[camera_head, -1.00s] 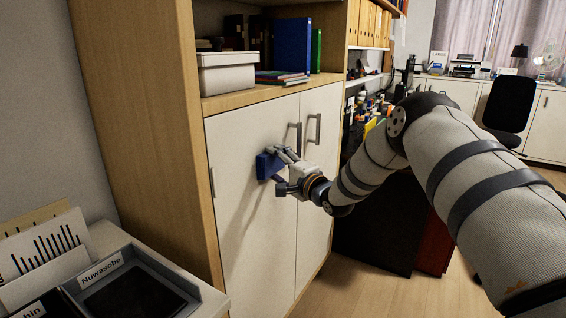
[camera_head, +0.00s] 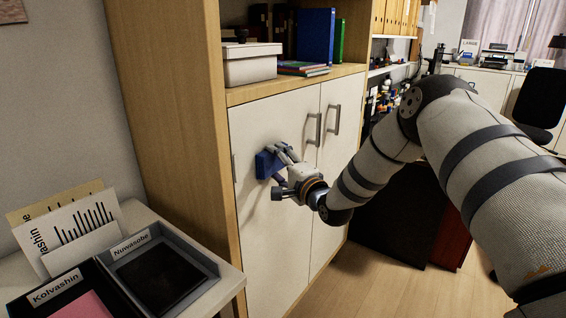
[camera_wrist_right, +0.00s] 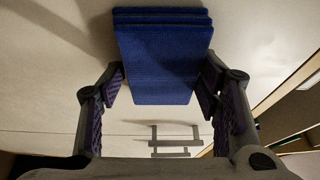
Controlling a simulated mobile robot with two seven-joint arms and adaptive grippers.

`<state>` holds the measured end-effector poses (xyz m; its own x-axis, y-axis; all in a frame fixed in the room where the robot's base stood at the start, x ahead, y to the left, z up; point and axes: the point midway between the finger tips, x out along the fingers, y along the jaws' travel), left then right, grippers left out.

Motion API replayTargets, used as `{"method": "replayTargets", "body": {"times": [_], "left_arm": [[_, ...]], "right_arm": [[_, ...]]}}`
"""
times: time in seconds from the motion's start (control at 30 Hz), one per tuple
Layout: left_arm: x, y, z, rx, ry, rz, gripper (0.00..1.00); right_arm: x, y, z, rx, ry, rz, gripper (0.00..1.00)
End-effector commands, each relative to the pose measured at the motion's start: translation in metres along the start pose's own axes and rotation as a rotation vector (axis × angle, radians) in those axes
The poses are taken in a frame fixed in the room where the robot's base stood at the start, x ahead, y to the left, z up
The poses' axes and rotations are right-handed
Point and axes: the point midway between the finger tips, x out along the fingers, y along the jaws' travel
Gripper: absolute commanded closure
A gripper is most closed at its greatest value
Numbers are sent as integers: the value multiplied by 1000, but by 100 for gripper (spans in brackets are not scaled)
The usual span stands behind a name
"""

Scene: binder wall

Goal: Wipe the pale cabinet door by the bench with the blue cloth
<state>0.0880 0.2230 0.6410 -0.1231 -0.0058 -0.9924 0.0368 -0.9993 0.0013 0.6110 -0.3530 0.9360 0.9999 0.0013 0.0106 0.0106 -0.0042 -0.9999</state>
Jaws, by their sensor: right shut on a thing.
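The pale cabinet door (camera_head: 262,225) stands upright and closed in the wooden cabinet, left of a second pale door. My right gripper (camera_head: 278,168) is at the upper part of this door, shut on the folded blue cloth (camera_head: 264,163). In the right wrist view the blue cloth (camera_wrist_right: 165,62) sits between the two fingers, with its far side at the pale surface. The cloth looks to be against the door, but I cannot tell how firmly it touches. My left gripper is not in view.
Two metal handles (camera_head: 335,119) stick out right of the cloth. A bench (camera_head: 228,278) with labelled trays (camera_head: 160,275) and papers stands at the lower left. A white box (camera_head: 250,65) and binders (camera_head: 317,36) are on the shelf above. Wooden floor shows at the lower right.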

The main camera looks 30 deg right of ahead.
Motion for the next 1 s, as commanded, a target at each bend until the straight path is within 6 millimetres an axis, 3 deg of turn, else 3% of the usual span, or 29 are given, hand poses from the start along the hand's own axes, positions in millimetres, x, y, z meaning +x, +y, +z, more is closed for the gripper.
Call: {"method": "replayTargets", "body": {"times": [0.2,0.67,1.0], "left_arm": [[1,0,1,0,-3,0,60],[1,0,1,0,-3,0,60],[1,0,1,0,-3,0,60]], "right_arm": [[-3,2,-3,1,3,4,65],[-53,2,-24,2,4,3,65],[-56,2,-25,0,2,4,65]]}}
